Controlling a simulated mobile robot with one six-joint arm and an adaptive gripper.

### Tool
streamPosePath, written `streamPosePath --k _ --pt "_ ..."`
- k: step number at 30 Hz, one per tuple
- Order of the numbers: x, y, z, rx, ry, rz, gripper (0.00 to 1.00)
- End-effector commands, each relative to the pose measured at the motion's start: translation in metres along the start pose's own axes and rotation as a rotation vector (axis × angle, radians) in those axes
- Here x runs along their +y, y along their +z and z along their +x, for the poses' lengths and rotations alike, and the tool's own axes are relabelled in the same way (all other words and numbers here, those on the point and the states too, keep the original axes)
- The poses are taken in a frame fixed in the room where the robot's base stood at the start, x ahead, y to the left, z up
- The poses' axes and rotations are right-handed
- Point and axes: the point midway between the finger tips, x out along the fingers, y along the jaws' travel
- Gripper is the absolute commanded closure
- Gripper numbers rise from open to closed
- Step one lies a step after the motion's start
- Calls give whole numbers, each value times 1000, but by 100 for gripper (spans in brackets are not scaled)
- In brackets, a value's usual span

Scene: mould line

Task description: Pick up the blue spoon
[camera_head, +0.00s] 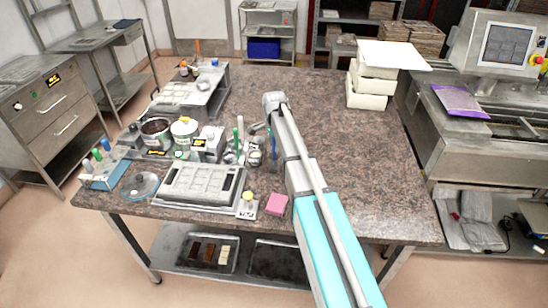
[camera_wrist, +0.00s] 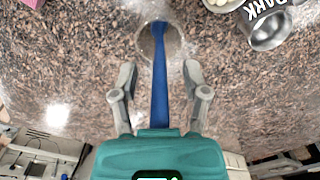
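The blue spoon (camera_wrist: 160,85) lies lengthwise in the middle of the wrist view, its long handle running from a round, greyish metal-looking ring or cup (camera_wrist: 174,42) down toward my gripper's body. My gripper (camera_wrist: 160,68) is open, with one finger on each side of the spoon and a visible gap to it on both sides. A thin blue strip, which looks like the spoon (camera_head: 273,145), shows in the head view beside my arm. My gripper's fingers cannot be made out there. Whether the spoon stands in the cup is unclear.
The speckled brown table (camera_head: 330,110) is mostly clear behind and right of my arm. Left of the arm stand small cups, tubs (camera_head: 184,132) and a grey mould (camera_head: 200,183). A pink block (camera_head: 276,204) lies near the front; white boxes (camera_head: 366,92) stack at back right.

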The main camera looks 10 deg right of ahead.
Motion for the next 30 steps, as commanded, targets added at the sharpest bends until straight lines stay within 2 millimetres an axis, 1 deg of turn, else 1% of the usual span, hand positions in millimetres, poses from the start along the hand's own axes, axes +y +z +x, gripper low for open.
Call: streamPosePath --k 1,5,6,8,9,22,30 --pt "0 0 0 0 0 0 55" --pt "0 0 0 0 0 0 79" --pt "0 0 0 0 0 0 86" --pt "0 0 0 0 0 0 97" --pt "0 0 0 0 0 0 100" --pt "0 -2 -2 0 0 1 100" --pt "0 -1 -14 0 0 1 100"
